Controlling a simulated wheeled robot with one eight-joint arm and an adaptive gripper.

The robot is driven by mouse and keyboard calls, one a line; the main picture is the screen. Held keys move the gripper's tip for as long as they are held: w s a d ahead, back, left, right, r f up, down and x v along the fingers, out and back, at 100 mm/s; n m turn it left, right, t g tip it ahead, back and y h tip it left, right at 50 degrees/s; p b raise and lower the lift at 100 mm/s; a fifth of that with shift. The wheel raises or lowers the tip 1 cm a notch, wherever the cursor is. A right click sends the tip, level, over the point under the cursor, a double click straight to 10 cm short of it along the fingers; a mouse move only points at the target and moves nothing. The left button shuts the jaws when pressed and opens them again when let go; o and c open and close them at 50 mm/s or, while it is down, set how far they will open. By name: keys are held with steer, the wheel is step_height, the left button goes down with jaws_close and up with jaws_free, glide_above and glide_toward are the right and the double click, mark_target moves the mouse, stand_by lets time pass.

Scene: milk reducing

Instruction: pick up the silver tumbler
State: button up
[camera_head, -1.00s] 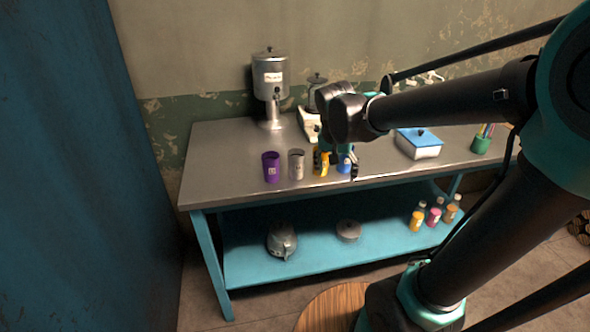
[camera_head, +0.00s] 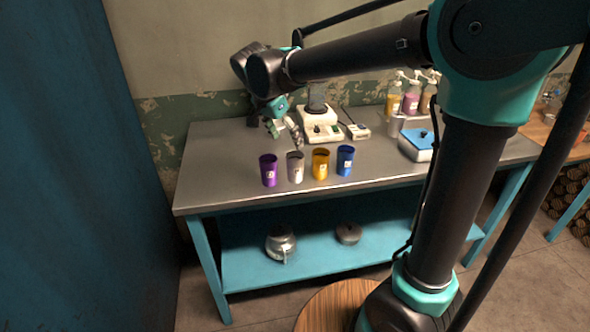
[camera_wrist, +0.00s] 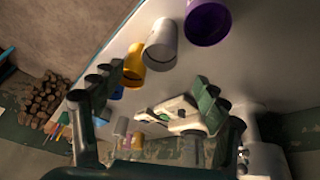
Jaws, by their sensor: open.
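The silver tumbler (camera_head: 295,168) stands upright on the metal table between a purple tumbler (camera_head: 269,171) and a yellow tumbler (camera_head: 320,164). A blue tumbler (camera_head: 345,161) stands at the right end of the row. My gripper (camera_head: 284,132) is above the table, behind the silver tumbler and apart from it. It is open and empty. In the wrist view the silver tumbler (camera_wrist: 161,45) shows beyond the spread fingers (camera_wrist: 155,92), with the purple tumbler (camera_wrist: 208,22) to its right and the yellow tumbler (camera_wrist: 134,66) to its left.
A white scale-like appliance (camera_head: 322,131) stands behind the row, close to my gripper. A blue-lidded box (camera_head: 417,143) and pump bottles (camera_head: 410,97) are at the right. The lower shelf (camera_head: 245,262) holds a kettle (camera_head: 281,244). The table's front left is clear.

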mark_target(296, 158)
steer(key=x, duration=0.9)
steer(key=shift+w+d+f, duration=0.1)
steer(key=shift+f, duration=0.25)
steer(key=c, duration=1.3)
steer(key=shift+r, duration=0.1)
